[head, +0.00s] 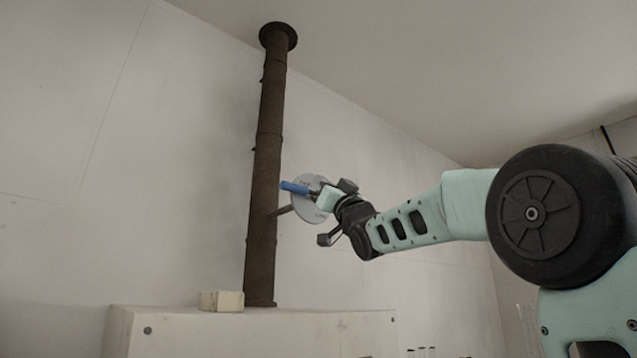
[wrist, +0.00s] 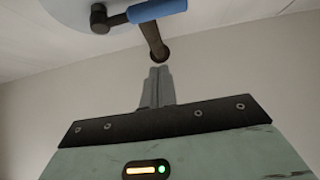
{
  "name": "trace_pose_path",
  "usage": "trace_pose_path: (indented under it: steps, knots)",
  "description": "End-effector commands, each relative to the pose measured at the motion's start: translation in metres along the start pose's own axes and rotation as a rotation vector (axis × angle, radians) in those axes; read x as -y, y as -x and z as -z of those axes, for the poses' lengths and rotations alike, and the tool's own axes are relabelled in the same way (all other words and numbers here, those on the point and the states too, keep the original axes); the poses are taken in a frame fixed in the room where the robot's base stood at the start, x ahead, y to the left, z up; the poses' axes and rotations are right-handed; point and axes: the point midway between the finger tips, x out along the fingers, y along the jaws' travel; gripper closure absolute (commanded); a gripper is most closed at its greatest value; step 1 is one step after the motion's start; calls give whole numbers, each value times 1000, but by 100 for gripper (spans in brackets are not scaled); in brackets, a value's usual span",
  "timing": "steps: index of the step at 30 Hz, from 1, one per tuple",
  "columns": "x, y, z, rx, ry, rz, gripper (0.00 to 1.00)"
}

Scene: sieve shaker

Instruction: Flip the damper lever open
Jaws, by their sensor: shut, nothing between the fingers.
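The damper lever has a blue handle (head: 294,187) and sits in front of a pale round plate (head: 310,211) beside the upright brown pipe (head: 262,200). In the wrist view the blue handle (wrist: 157,10) lies across the top, joined by a dark rod to a black pivot (wrist: 99,18) on the plate (wrist: 62,6). A dark shaft (wrist: 153,40) shows below the handle. My gripper (wrist: 160,70) is shut and empty, its grey fingertips below the handle in that picture and apart from it.
The pipe rises from a white cabinet (head: 255,332) to a dark flange (head: 278,37) at the ceiling. A small cream block (head: 221,300) rests on the cabinet top. Small vial-like items show at the bottom edge. The left wall side is clear.

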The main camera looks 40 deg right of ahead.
Motion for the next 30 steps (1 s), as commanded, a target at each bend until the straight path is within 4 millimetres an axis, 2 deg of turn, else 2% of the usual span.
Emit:
trace_pose_path:
  steps: [1, 3, 14, 16, 21, 30]
  knots:
    - [-1, -14, 4, 0, -3, -1, 100]
    - [-1, -27, 4, 0, -4, -1, 100]
    - [-1, -89, 4, 0, -4, -2, 100]
    - [-1, -82, -11, 6, -4, -2, 100]
    - [-1, -74, -29, 2, -2, -2, 100]
    - [0, -69, -37, -1, 0, -1, 100]
